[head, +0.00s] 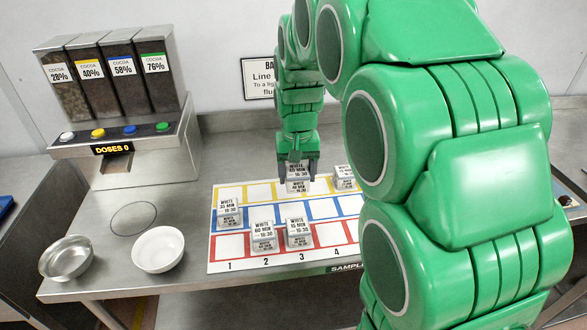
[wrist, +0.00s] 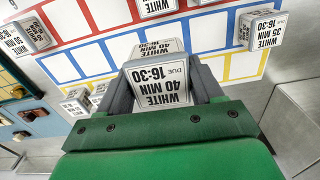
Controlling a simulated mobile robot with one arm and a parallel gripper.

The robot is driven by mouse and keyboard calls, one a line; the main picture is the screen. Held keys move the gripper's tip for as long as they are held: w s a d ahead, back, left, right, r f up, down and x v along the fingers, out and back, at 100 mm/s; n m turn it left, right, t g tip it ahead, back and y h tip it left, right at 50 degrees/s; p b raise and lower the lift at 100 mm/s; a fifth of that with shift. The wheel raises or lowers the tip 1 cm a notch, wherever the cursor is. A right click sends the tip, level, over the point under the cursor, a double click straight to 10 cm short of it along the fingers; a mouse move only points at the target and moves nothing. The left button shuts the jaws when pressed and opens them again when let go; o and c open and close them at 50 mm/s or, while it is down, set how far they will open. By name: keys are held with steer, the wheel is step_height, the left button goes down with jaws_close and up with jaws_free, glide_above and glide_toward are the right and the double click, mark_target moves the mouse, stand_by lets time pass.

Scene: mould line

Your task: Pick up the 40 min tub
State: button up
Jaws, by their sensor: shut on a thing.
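The 40 min tub (wrist: 163,84) is a pale tub labelled "WHITE 40 MIN 16:30", seen upside down in the wrist view. My gripper (wrist: 165,86) is shut on it, one dark finger on each side. In the head view the tub (head: 298,184) is at the yellow row at the back of the board, below my gripper (head: 298,174). I cannot tell whether its base touches the board. Its underside is hidden.
The board (head: 230,267) has yellow, blue and red rows. Other tubs stand at its left (head: 228,213), front (head: 263,236), front middle (head: 299,233) and back right (head: 345,178). A steel bowl (head: 66,258), white bowl (head: 158,250) and cocoa dispenser (head: 122,130) are left. My arm hides the right side.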

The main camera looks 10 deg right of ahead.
mark_target(300, 178)
steer(key=shift+s+d+r, duration=0.1)
steer(key=shift+s+r, duration=0.2)
steer(key=shift+s, duration=0.3)
steer(key=shift+s+r, duration=0.3)
steer(key=shift+s, duration=0.3)
steer(key=shift+r, duration=3.45)
steer(key=shift+s, duration=0.15)
